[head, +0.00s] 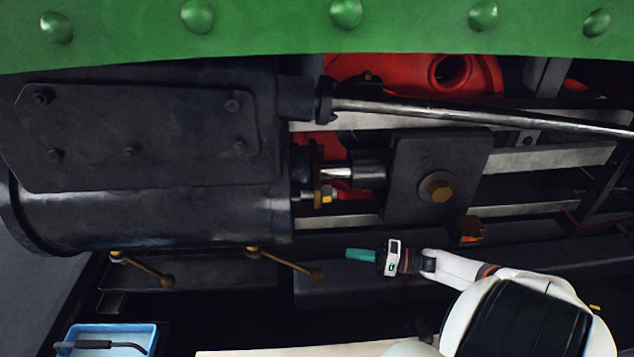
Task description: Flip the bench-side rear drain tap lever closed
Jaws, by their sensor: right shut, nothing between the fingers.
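Two brass drain tap levers hang under the black cylinder (150,215). The left lever (143,269) slopes down to the right from its pivot. The right lever (288,264) does the same and ends in a dark knob. I cannot tell from the view alone which is the rear one. My right gripper (350,254) has teal fingertips, shut and empty. It points left, a little to the right of and above the right lever's knob, apart from it in the picture. My left gripper is not in view.
The crosshead block (430,165) and piston rod (338,172) sit above my right gripper. A green riveted beam (270,30) spans the top. A blue tray (88,330) with a dark-handled tool (95,344) is at lower left. A pale bench edge (300,350) shows at the bottom.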

